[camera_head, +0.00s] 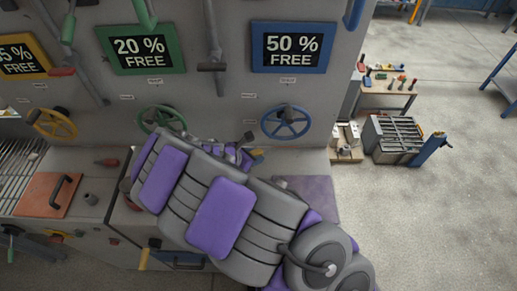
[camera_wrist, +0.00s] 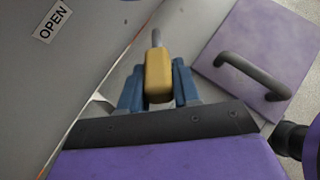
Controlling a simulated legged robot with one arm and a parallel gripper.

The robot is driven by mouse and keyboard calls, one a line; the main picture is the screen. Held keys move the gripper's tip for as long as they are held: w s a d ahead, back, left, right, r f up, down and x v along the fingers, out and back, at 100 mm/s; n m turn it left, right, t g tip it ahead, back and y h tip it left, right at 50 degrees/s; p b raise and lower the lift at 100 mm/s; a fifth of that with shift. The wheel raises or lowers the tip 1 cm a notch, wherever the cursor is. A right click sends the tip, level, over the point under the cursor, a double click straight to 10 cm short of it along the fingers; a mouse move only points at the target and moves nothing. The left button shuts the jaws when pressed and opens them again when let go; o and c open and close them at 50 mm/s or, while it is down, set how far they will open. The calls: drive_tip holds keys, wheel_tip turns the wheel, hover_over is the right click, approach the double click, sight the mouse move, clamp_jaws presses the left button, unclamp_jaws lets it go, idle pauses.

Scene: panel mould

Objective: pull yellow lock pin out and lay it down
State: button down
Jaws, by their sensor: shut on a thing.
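The yellow lock pin (camera_wrist: 158,75) is between the two blue fingers of my gripper (camera_wrist: 158,88) in the wrist view. My gripper is shut on its yellow block-shaped handle. Its short grey shaft points away from me, and its far end shows against a pale grey surface. I cannot tell how high it is above that surface. In the head view a small yellow bit of the pin (camera_head: 257,154) shows at my gripper, in front of the panel wall and over the counter. My arm hides much of the counter there.
A purple plate with a dark handle (camera_wrist: 245,75) lies right of the pin; it also shows in the head view (camera_head: 318,190). An orange plate (camera_head: 48,194) lies at the left. A wall with an OPEN label (camera_wrist: 52,22) stands close left. Blue (camera_head: 286,122) and green (camera_head: 160,118) handwheels project from the wall.

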drive_tip(key=shift+a, duration=0.3)
drive_tip(key=shift+d+f+b, duration=0.3)
drive_tip(key=shift+f+b, duration=0.35)
drive_tip(key=shift+f, duration=0.05)
wheel_tip(320, 180, down, 7)
drive_tip(key=b, duration=0.6)
drive_tip(key=c, duration=0.7)
unclamp_jaws()
drive_tip(key=shift+c, duration=0.2)
